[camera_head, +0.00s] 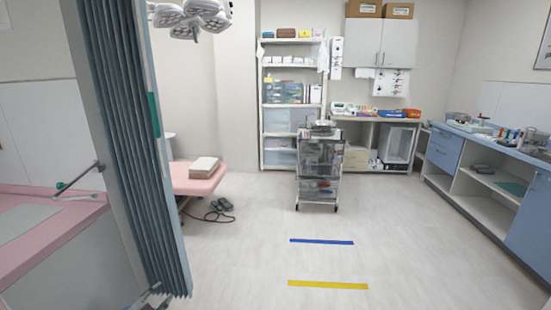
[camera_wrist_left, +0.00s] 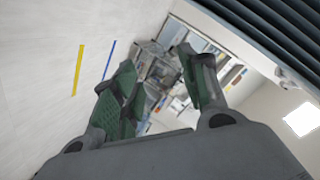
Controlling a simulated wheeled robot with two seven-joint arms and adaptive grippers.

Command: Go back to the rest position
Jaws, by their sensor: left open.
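My left gripper (camera_head: 153,297) shows only as a small piece at the bottom edge of the head view, just by the foot of the grey-blue folding curtain (camera_head: 140,150). In the left wrist view its two green-padded fingers (camera_wrist_left: 157,57) stand apart with nothing between them. The fingers point toward the floor and the distant trolley. My right gripper is in neither view.
A pink-topped counter (camera_head: 60,240) is at the left. A pink couch (camera_head: 205,182) stands behind the curtain. A wheeled trolley (camera_head: 318,172) stands ahead, and blue cabinets (camera_head: 470,170) line the right. The floor with blue and yellow strips (camera_head: 328,285) is clear.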

